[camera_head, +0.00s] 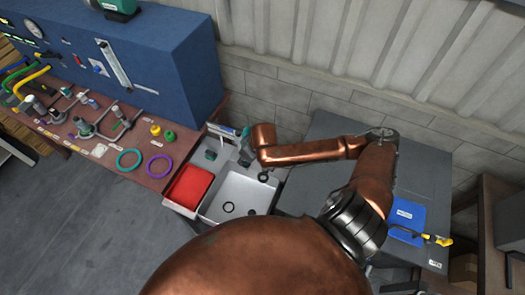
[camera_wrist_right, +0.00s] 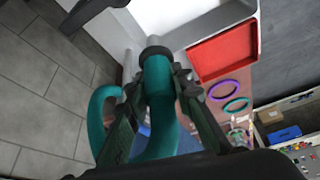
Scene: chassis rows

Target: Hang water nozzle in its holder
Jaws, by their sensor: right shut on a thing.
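The water nozzle (camera_wrist_right: 158,82) is teal, with a black collar at its far end and a curved hook-like part at the left in the right wrist view. My right gripper (camera_wrist_right: 160,72) is shut on it, one dark finger on each side. In the head view my copper right arm reaches left over the wall side of the sink, and my right gripper (camera_head: 247,152) is small there, at the sink's back right corner. The nozzle is hard to make out in that view. I cannot clearly identify the holder. My left gripper is not in view.
The grey sink (camera_head: 236,190) has a red tray (camera_head: 188,187) at its left. A brown workbench with purple (camera_head: 159,165) and teal (camera_head: 129,160) rings, fittings and a blue cabinet (camera_head: 165,60) stands further left. A blue item (camera_head: 407,216) lies on the right grey table.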

